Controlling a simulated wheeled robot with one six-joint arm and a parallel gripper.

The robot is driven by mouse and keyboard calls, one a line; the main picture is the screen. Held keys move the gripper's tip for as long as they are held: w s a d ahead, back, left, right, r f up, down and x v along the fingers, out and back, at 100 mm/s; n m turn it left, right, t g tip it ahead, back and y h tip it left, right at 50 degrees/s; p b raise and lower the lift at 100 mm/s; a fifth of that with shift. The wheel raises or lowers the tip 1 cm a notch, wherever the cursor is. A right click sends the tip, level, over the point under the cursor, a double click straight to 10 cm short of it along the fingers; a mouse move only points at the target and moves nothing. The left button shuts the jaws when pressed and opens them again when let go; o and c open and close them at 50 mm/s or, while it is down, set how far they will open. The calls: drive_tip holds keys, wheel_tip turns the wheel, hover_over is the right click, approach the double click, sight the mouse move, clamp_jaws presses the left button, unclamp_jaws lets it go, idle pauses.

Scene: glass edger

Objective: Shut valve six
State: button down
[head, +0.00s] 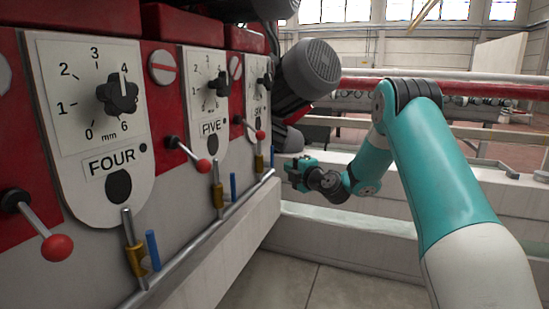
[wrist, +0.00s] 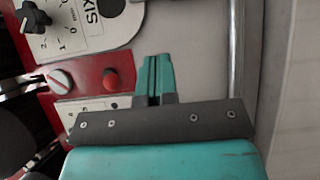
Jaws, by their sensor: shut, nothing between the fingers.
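The SIX panel (head: 257,92) is the farthest of the panels in the head view; part of it shows sideways at the top of the wrist view (wrist: 103,32). Below it in the head view are a small brass valve (head: 259,163) on a thin pipe and a narrow blue handle (head: 272,157), which looks upright. Neither the valve nor its handle can be made out in the wrist view. My gripper (head: 290,171) is to the right of the handle, apart from it in the picture. Its green fingers (wrist: 153,76) are shut and empty, in front of the grey machine face.
Panels FOUR (head: 112,162) and FIVE (head: 211,127) have similar brass valves and blue handles. Red-ball levers (head: 203,166) stick out from the machine. A long metal rail (head: 205,240) runs along its lower front. A motor (head: 310,70) juts out above my gripper. A low pale wall stands behind my arm.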

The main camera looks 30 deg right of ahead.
drive_tip(key=p, duration=0.2)
approach(273, 154)
drive_tip(key=w+a, duration=0.4)
drive_tip(key=shift+w+d+r, duration=0.15)
drive_tip(key=shift+w+d, duration=0.15)
drive_tip(key=shift+w, duration=0.25)
drive_tip(key=shift+w+d+r, duration=0.15)
drive_tip(key=shift+w+d, duration=0.15)
drive_tip(key=shift+w, duration=0.25)
drive_tip(key=shift+w+d, duration=0.5)
drive_tip(key=shift+w, duration=0.15)
drive_tip(key=shift+a+r, duration=0.1)
drive_tip(key=shift+w+d+m, duration=0.1)
drive_tip(key=shift+d+m, duration=0.1)
drive_tip(key=shift+m, duration=0.1)
